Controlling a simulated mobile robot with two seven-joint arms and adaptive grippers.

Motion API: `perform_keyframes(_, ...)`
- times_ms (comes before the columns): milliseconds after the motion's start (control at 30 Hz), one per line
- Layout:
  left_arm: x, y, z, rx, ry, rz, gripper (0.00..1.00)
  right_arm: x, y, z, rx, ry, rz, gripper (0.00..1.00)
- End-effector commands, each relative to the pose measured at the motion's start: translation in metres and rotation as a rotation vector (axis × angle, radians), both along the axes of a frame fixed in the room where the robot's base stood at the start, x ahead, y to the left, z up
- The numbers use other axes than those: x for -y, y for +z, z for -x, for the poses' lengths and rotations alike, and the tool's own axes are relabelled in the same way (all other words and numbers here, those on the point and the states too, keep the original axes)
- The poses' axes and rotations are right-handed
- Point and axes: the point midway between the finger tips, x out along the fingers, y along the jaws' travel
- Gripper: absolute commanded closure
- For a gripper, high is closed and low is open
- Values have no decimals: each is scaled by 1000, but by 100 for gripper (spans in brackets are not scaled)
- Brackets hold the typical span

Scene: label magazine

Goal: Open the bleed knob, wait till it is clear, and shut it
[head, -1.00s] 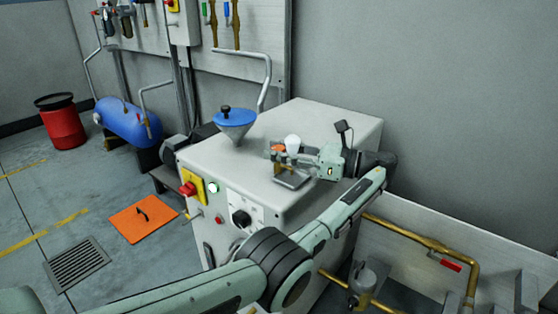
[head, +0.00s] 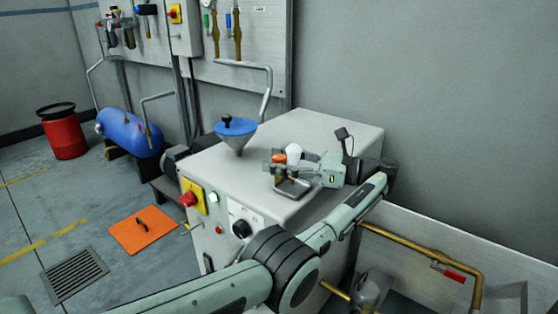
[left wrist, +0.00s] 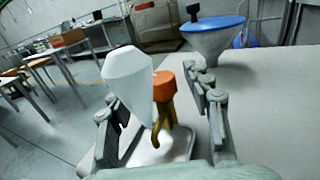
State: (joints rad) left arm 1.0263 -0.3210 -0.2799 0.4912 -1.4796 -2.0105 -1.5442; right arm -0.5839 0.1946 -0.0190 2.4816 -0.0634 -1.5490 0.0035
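An orange knob (head: 279,158) sits on a brass fitting above a small metal plate (head: 292,188) on top of the pale cabinet (head: 325,128). A white faceted bulb-like part (head: 294,151) stands beside it. In the left wrist view, the orange knob (left wrist: 163,85) is behind and right of the white part (left wrist: 130,80), with the brass body (left wrist: 170,115) below. My left gripper (left wrist: 161,112) is open, its fingers apart on either side of the white part and knob. I cannot tell if either finger touches. It also shows in the head view (head: 279,163). My right gripper is not in view.
A blue-topped funnel (head: 235,128) stands on the cabinet left of the fitting. The cabinet front has a red button (head: 187,199), a lit round lamp (head: 213,197) and a black dial (head: 241,228). Brass piping (head: 425,250) runs at the right.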

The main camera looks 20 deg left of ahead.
Motion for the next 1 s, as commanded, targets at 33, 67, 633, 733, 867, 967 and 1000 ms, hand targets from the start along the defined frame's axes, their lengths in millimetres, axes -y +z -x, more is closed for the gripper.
perform_keyframes(33, 0, 0, 0, 0, -1, 0, 51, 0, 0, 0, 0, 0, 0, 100)
perform_keyframes(67, 0, 0, 0, 0, -1, 0, 51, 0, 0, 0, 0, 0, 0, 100)
perform_keyframes(633, 0, 78, 0, 4, 0, 1, 51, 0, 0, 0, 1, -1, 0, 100)
perform_keyframes(733, 0, 91, 0, 3, 0, 0, 51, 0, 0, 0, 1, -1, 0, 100)
perform_keyframes(867, 0, 99, 0, 0, 0, -1, 51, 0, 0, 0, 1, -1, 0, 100)
perform_keyframes(967, 0, 100, 0, 0, 1, -1, 51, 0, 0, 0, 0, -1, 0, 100)
perform_keyframes(1000, 0, 100, 0, 0, 0, -1, 51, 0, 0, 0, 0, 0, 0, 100)
